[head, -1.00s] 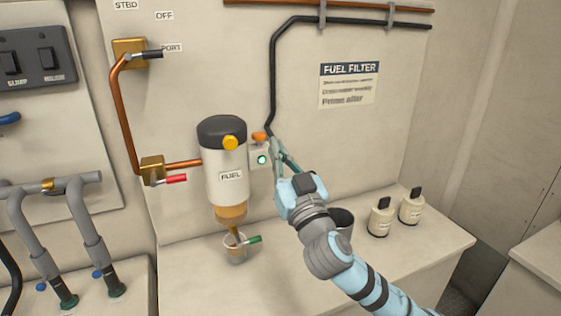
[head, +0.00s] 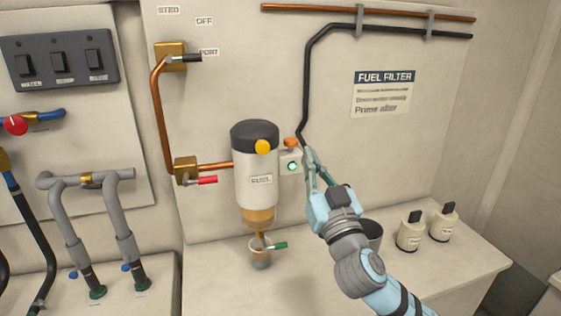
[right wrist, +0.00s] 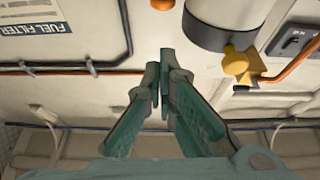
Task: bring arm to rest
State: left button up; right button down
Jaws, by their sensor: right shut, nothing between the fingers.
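My right gripper (head: 309,158) is shut and empty. Its fingertips are just right of the small box with a lit green button (head: 292,167) and an orange knob (head: 291,142), beside the fuel filter (head: 257,185). I cannot tell whether they touch the box. In the right wrist view the teal fingers (right wrist: 160,75) meet at their tips with nothing between them. The yellow knob (right wrist: 237,65) of the filter shows to their right. My left gripper is not in view.
A small cup (head: 261,257) stands under the filter, by a green-handled drain valve (head: 275,246). A dark-mouthed container (head: 371,231) is behind my right arm. Two labelled bottles (head: 409,232) stand on the counter to the right. Hoses (head: 75,225) and a switch panel (head: 60,58) are at left.

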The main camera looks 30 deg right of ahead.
jog(key=s+a+f+g+y, duration=0.1)
jog(key=s+f+g, duration=0.15)
jog(key=f, duration=0.65)
jog(key=s+f+g, duration=0.2)
jog(key=f+g, duration=0.2)
jog(key=f, duration=0.4)
jog(key=s+a+f+g+y, duration=0.1)
jog(key=s+f+g, duration=0.15)
jog(key=f, duration=0.65)
jog(key=s+a+f+n+g+y, duration=0.2)
jog(key=s+a+f+g, duration=0.3)
jog(key=s+f, duration=0.4)
jog(key=s+a+f+n+g+y, duration=0.2)
jog(key=s+a+f+g, duration=0.25)
jog(key=s+f, duration=0.4)
notch_tip(320, 180, down, 20)
jog(key=s+d, duration=0.2)
jog(key=s+f+g, duration=0.2)
jog(key=s+f, duration=0.9)
jog(key=s, duration=0.2)
jog(key=shift+s+d, duration=0.15)
jog(key=shift+s, duration=0.1)
